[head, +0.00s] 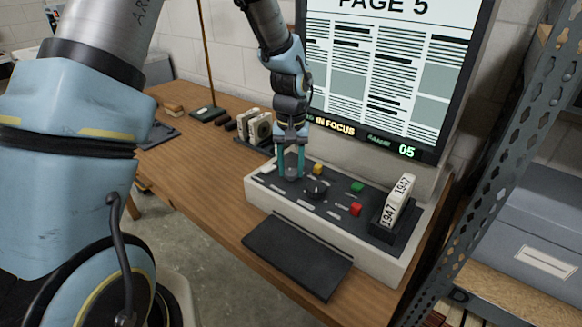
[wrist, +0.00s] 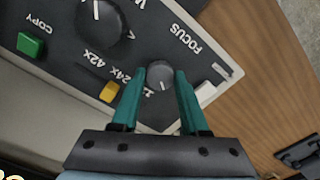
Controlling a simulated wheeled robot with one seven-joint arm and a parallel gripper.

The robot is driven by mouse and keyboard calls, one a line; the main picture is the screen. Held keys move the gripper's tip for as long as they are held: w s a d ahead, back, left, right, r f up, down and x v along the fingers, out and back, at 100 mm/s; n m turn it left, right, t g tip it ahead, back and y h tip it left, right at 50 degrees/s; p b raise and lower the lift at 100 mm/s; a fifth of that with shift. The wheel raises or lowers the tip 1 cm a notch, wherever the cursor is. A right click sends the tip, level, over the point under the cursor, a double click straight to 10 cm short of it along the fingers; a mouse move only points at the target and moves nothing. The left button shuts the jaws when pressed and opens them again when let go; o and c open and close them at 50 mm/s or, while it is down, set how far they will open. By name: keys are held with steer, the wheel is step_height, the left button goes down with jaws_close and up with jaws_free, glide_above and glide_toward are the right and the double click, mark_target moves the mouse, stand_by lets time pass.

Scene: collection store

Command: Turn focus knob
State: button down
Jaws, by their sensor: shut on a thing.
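The focus knob (wrist: 159,76) is a small grey round knob with a white pointer line, beside the printed word FOCUS on the dark control panel (wrist: 60,45). My gripper (wrist: 161,85) is shut on it, with one teal finger on either side. In the head view my gripper (head: 291,172) points down at the left end of the reader's panel, with the knob largely hidden between the fingers. The reader's screen (head: 385,75) shows sharp text headed PAGE 5. A strip below it reads IN FOCUS in yellow and 05 in green.
A metal shelf post (head: 510,130) rises at right.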

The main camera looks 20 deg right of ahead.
mark_target(291, 172)
steer(key=shift+c, duration=2.1)
jaws_free()
step_height(291, 172, up, 11)
steer(key=b, duration=0.2)
steer(key=shift+f, duration=0.1)
steer(key=s+a+f+n, duration=0.1)
steer(key=s+a+n, duration=0.1)
steer(key=a, duration=1.3)
steer(key=s+a+f+n+t, duration=0.1)
steer(key=s+a+n, duration=0.1)
steer(key=a, duration=1.4)
steer(key=shift+f+t, duration=0.3)
steer(key=shift+f, duration=0.05)
